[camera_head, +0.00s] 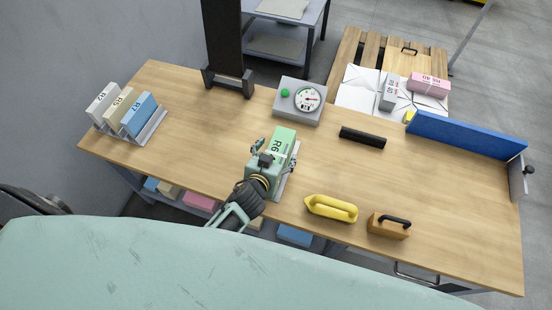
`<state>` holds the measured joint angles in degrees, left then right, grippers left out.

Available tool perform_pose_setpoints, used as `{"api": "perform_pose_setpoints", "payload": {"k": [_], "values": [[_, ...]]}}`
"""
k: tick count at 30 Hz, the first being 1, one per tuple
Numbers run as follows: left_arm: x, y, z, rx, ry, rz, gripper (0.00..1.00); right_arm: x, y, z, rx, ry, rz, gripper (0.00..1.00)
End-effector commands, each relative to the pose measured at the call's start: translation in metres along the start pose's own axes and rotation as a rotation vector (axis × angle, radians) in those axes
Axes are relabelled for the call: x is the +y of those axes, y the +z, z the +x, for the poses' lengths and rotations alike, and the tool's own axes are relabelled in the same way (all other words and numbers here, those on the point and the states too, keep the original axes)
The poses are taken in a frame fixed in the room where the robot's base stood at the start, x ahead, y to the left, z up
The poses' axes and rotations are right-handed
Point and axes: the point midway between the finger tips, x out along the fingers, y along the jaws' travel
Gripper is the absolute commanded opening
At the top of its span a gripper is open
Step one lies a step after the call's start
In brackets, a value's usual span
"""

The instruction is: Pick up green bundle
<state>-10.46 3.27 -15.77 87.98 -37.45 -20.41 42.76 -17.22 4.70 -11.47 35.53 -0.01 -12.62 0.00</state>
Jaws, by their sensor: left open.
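The green bundle (285,139), marked R6, stands on a light grey holder (290,180) near the middle of the wooden table. My left gripper (276,165) is at the near end of the bundle, with its dark fingers open. It hides the lower near part of the bundle. I cannot tell whether the fingers touch it. My right gripper is not in view.
A rack at left holds several bundles, including a blue one (138,112). A grey scale (300,116) stands behind the green bundle. A yellow tool (331,208), a wooden block with a handle (389,227) and a black bar (362,137) lie to the right. A blue fence (465,135) edges the table.

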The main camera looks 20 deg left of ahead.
Motion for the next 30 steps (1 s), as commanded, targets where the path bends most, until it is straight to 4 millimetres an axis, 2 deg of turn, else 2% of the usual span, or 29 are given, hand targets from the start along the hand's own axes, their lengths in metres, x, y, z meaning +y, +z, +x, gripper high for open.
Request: {"api": "perform_pose_setpoints", "payload": {"k": [6,30], "values": [[0.0004,0.0,0.0001,0.0,0.0,-0.001,0.73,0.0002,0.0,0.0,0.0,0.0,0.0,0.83],[0.0002,0.0006,-0.0002,-0.001,0.0,0.0,0.03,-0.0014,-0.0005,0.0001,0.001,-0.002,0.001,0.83]]}}
